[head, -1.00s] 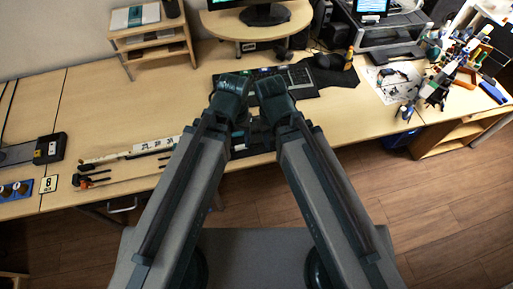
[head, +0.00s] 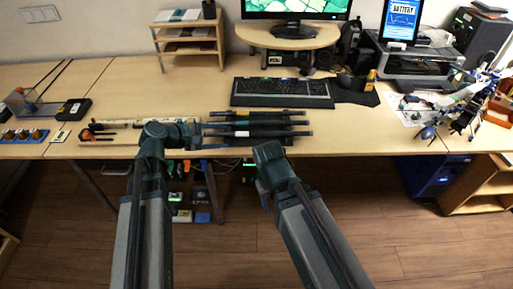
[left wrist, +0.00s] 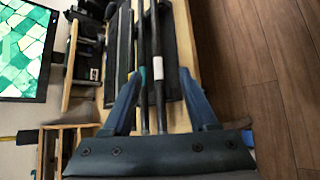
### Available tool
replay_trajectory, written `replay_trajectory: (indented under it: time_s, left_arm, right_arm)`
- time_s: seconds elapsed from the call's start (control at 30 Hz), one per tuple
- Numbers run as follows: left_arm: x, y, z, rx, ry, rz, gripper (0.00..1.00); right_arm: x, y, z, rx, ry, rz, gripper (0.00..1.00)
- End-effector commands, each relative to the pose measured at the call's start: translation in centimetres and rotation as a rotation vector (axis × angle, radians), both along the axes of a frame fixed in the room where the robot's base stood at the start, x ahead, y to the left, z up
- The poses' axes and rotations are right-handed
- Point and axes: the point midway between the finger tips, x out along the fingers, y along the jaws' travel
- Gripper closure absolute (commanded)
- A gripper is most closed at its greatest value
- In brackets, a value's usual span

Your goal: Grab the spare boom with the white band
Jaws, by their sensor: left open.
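Several dark booms lie side by side on the desk in the head view, their lengths running left to right. The boom with the white band (head: 280,134) is among the front ones; its white band shows clearly in the left wrist view (left wrist: 157,74). A neighbouring boom with a teal band (left wrist: 143,75) lies beside it. My left gripper (head: 198,135) is at the left end of the booms and open. In the left wrist view its fingers (left wrist: 160,82) stand on either side of both banded booms; whether they reach down around them I cannot tell. My right gripper (head: 264,192) hangs before the desk edge, its jaws unclear.
A keyboard (head: 282,92) lies behind the booms, below the monitor stand (head: 290,40). A pale rod and tools (head: 105,127) lie left of my left gripper. A black box (head: 74,109) is further left. Bare desk (head: 350,130) lies to the right.

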Motion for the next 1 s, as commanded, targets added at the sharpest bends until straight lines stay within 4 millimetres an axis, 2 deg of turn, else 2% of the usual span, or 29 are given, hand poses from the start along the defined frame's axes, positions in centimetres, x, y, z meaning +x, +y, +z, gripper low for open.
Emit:
replay_trajectory:
  time_s: [0.17,0.4,0.6,1.0]
  left_arm:
    - [0.4,-0.5,-0.4,-0.003,0.0,0.001,0.41]
    - [2.7,-3.7,-2.9,-0.002,-0.001,-0.003,0.41]
    - [4.1,-5.6,-4.1,0.0,0.0,-0.002,0.41]
    - [4.7,-6.5,-4.5,0.0,0.0,-0.002,0.41]
  right_arm:
    - [0.0,0.0,-0.5,0.0,0.0,0.0,0.5]
    - [0.0,0.0,-2.9,0.0,0.0,0.0,0.5]
    - [0.0,0.0,-4.1,0.0,0.0,0.0,0.5]
    - [0.0,0.0,-4.5,0.0,0.0,0.0,0.5]
